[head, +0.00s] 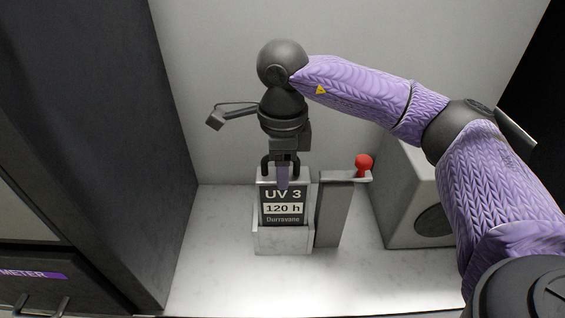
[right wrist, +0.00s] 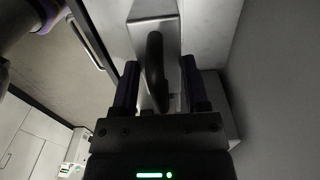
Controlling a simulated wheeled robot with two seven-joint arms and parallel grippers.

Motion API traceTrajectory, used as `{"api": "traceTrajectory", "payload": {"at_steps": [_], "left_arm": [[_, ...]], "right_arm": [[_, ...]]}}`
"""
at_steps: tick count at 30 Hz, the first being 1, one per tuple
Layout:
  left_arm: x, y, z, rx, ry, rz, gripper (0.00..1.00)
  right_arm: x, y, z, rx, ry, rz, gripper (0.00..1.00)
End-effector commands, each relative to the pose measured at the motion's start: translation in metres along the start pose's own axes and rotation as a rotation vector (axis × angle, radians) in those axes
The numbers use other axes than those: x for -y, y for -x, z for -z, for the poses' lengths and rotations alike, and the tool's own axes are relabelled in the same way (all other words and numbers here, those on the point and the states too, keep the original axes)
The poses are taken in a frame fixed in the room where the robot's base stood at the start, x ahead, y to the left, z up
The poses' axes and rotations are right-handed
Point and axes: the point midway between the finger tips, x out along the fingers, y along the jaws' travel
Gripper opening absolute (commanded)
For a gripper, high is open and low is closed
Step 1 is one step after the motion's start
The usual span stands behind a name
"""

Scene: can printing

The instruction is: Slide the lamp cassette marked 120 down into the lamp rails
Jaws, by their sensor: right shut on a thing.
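The lamp cassette (head: 284,221) has a dark label reading "UV 3", "120 h" and "Durravane". It is upright in the head view, with a dark handle (head: 265,166) on top. My right gripper (head: 283,180) points down over the cassette and is shut on its handle. In the right wrist view the dark handle (right wrist: 154,65) shows between the two fingers. The cassette's lower end is at a pale block-like holder (head: 283,243); I cannot tell how deep it sits, and any rails inside are hidden. My left gripper is not in view.
Just right of the cassette stands a grey upright plate (head: 332,213) with a red knob (head: 363,164) on a bracket. A grey box with a round dark opening (head: 405,190) is farther right. A dark cabinet (head: 95,130) bounds the left. The marble surface (head: 215,240) left of the holder is clear.

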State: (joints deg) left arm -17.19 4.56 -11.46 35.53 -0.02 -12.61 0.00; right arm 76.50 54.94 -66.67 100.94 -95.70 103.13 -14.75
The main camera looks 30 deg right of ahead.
Motion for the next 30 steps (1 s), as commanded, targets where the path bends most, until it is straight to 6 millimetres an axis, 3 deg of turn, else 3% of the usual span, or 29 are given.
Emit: {"api": "traceTrajectory", "payload": {"at_steps": [20, 21, 26, 30], "left_arm": [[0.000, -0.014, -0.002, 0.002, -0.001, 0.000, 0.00], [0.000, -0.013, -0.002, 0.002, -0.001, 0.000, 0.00], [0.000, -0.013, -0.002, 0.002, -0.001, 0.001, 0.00], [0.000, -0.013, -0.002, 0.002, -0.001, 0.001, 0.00]], "right_arm": [[0.000, -0.017, 0.000, 0.001, 0.000, 0.001, 0.00], [0.000, -0.016, 0.000, 0.001, 0.000, 0.001, 0.67], [0.000, -0.015, 0.000, 0.001, 0.000, 0.001, 0.99], [0.000, -0.015, 0.000, 0.001, 0.000, 0.001, 0.99]]}}
